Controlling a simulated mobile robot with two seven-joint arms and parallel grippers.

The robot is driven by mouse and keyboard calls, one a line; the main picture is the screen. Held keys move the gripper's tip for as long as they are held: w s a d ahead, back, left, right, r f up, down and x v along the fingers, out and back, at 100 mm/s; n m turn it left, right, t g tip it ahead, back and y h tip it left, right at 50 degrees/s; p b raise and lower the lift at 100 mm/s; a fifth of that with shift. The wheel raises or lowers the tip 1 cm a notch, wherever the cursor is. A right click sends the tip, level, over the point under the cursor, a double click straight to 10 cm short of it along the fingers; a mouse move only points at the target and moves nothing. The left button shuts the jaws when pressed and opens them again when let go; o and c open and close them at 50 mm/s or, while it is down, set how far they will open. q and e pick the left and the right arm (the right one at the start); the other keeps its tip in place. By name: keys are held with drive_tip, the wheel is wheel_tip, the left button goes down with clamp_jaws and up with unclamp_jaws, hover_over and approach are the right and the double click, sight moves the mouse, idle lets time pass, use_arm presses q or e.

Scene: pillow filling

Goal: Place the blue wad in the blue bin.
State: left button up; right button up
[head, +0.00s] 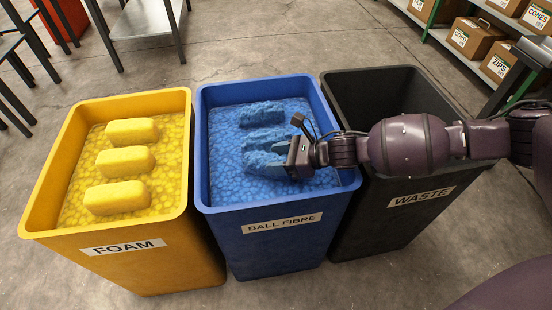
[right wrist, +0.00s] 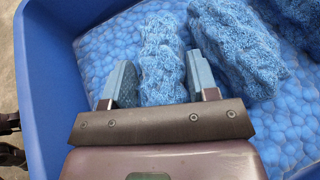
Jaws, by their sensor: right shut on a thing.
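The blue bin (head: 347,181), labelled BALL FIBRE, stands in the middle, filled with small blue balls. My right gripper (head: 283,160) reaches into it from the right and is shut on a blue wad (head: 258,163). In the right wrist view this shaggy wad (right wrist: 162,50) sits between the two grey fingers of my gripper (right wrist: 161,84), at the level of the ball fill. Two more blue wads lie in the bin, a middle one (head: 268,137) beside the held one and a far one (head: 262,113).
A yellow bin (head: 150,262) labelled FOAM, with three yellow blocks, stands close on the left. A black bin (head: 385,225) labelled WASTE stands close on the right, under my right arm. Shelves with boxes (head: 474,38) are at the back right.

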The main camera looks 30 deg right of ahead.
idle(0.3)
drive_tip(key=o, duration=0.9)
drive_tip(key=shift+o, duration=0.2)
drive_tip(key=shift+d+r, duration=0.1)
drive_tip(key=shift+r, duration=0.05)
drive_tip(key=p+v, duration=0.2)
drive_tip(key=v, duration=0.3)
drive_tip(key=shift+s+r, duration=0.1)
drive_tip(key=shift+r, duration=0.05)
drive_tip(key=shift+p+v, duration=0.35)
drive_tip(key=shift+v, duration=0.55)
use_arm(q)
drive_tip(key=shift+d+r+m+g, duration=0.2)
drive_tip(key=shift+m+g, duration=0.1)
drive_tip(key=shift+g, duration=0.3)
use_arm(e)
drive_tip(key=shift+s+d, duration=0.1)
drive_tip(key=shift+s, duration=0.05)
